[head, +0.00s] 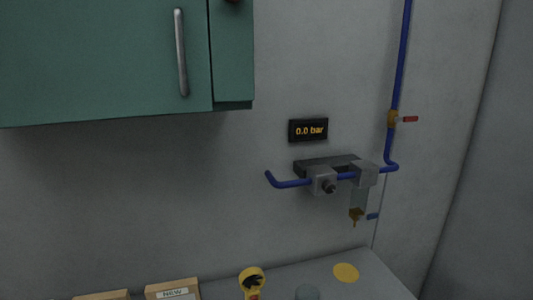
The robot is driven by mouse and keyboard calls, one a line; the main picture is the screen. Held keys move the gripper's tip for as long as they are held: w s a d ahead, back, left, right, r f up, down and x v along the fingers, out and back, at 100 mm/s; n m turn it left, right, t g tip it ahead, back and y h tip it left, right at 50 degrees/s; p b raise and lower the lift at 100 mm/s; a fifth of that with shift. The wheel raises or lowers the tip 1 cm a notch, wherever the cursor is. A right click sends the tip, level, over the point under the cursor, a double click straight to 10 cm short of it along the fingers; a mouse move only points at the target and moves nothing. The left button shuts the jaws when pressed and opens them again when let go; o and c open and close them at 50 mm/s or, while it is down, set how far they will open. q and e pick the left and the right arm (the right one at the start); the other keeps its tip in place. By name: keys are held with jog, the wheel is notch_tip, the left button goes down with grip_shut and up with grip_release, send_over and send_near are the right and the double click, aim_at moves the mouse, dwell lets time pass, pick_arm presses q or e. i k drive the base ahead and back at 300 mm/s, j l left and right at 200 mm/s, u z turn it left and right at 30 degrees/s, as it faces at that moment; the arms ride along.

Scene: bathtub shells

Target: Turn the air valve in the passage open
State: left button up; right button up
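The air valve (392,118) is a small brass body on the blue vertical pipe (404,50) at the right of the wall. Its red handle (410,119) sticks out sideways to the right, across the pipe. Below it the pipe bends left into a grey regulator block (322,181) with a dark knob, and a filter bowl (358,200) with a small blue lever hangs beside it. A black display (308,130) reads 0.0 bar. Neither of my grippers is in view.
A green cabinet (110,60) with a vertical handle juts out at the upper left. A grey worktop (385,284) lies below, with a yellow disc (346,272), a yellow object (252,280) and boxes, one labelled NEW (172,291). The wall around the valve is clear.

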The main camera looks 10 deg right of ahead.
aim_at(411, 119)
jog(key=l+z, duration=0.1)
jog(key=z, duration=1.25)
jog(key=i+l, duration=0.15)
jog(key=l, duration=0.15)
jog(key=i+l, duration=0.15)
jog(key=l, duration=0.15)
jog(key=i+l+u, duration=0.15)
jog(key=l+u, duration=0.15)
jog(key=u, duration=0.15)
jog(key=i+l+u, duration=0.1)
jog(key=l+u, duration=0.2)
jog(key=u, duration=0.2)
